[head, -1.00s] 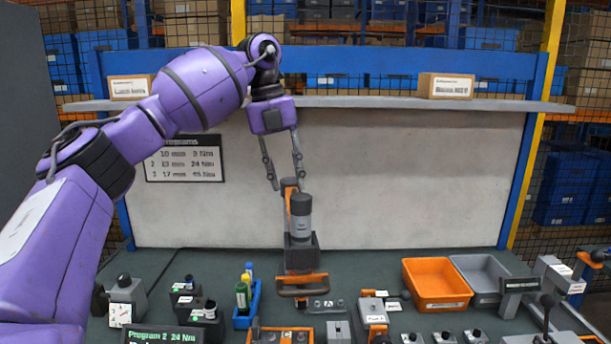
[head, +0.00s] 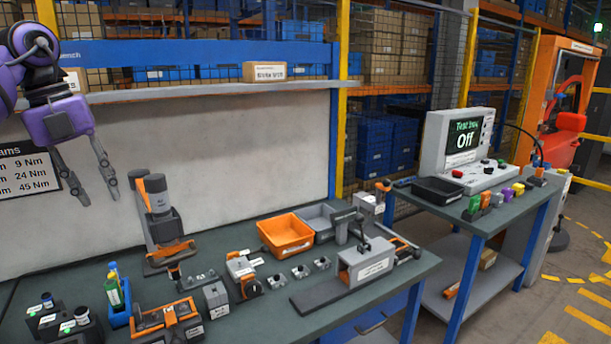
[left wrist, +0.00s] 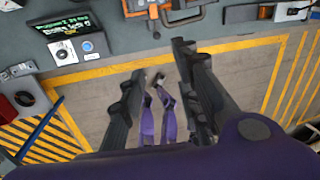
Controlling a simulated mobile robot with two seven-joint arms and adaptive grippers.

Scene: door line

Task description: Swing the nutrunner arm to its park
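The nutrunner arm (head: 158,212) stands on the bench in the left part of the head view, a grey tool body with orange parts and an orange handle (head: 168,252) low at its front. My left gripper (head: 98,204) is at the upper left, its two fingers apart and pointing down, with nothing between them. In the picture it is to the left of the nutrunner, with a gap between. In the left wrist view my left gripper (left wrist: 150,80) is also open and empty, over bench edge and floor. I cannot make out a park holder. My right gripper is not identifiable.
The bench (head: 255,325) holds an orange bin (head: 285,233), a grey press-like fixture (head: 365,263) and several small fixtures. A second table with a test box (head: 460,148) reading "Off" stands at right. The wrist view shows a display (left wrist: 62,28) and yellow-striped floor (left wrist: 228,60).

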